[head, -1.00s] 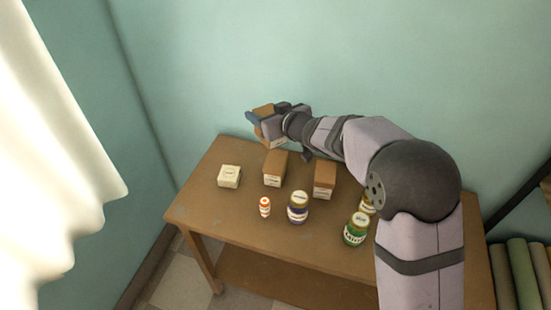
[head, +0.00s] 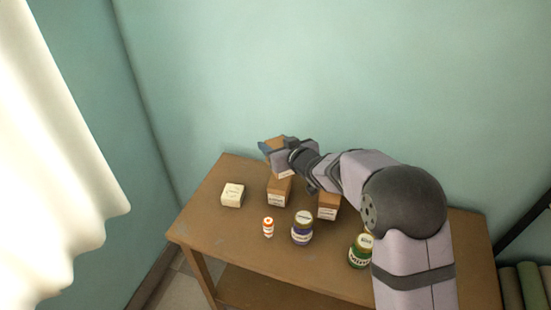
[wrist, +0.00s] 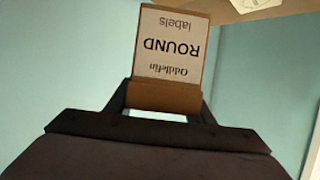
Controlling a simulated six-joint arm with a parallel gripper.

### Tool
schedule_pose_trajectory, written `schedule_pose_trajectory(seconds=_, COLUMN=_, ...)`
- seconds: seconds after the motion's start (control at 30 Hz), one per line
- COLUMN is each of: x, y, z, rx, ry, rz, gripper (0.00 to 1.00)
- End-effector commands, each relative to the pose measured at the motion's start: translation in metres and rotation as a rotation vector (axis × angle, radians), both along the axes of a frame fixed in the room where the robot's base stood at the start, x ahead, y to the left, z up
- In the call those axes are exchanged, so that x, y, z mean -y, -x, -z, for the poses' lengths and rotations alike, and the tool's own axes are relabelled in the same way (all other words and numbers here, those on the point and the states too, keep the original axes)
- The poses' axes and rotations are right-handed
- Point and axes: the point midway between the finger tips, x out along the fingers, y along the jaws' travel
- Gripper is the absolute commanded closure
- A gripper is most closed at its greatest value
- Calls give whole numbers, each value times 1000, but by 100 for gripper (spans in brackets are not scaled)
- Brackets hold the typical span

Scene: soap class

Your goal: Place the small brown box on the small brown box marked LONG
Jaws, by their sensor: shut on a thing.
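My gripper (head: 277,149) is shut on a small brown box (wrist: 166,97), with a finger on each side of it. In the wrist view its white label reads "ROUND labels", upside down. In the head view the held box is partly hidden by the gripper, above and behind the left brown box (head: 280,193) on the table. I cannot tell the gap between them. A second brown box (head: 327,207) stands to the right, partly behind my arm. Both have white front labels too small to read, so I cannot tell which is marked LONG.
A cream box (head: 232,195) stands at the left of the table (head: 225,235). In front are a small orange-and-white bottle (head: 268,228), a dark jar (head: 302,229) and a green jar (head: 360,251). The table's front left is clear. A wall (head: 220,80) rises behind.

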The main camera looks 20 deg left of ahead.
Motion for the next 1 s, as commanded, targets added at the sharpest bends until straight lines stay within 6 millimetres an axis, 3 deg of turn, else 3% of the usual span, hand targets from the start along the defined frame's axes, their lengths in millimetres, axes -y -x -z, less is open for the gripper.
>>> schedule_pose_trajectory(seconds=0.33, x=0, y=0, z=12, rx=-1, ry=-1, rz=-1, gripper=77)
schedule_pose_trajectory(seconds=0.6, x=0, y=0, z=41, rx=-1, ry=0, rz=0, gripper=77)
schedule_pose_trajectory(seconds=1.0, x=0, y=0, z=46, rx=2, ry=-1, rz=0, gripper=77)
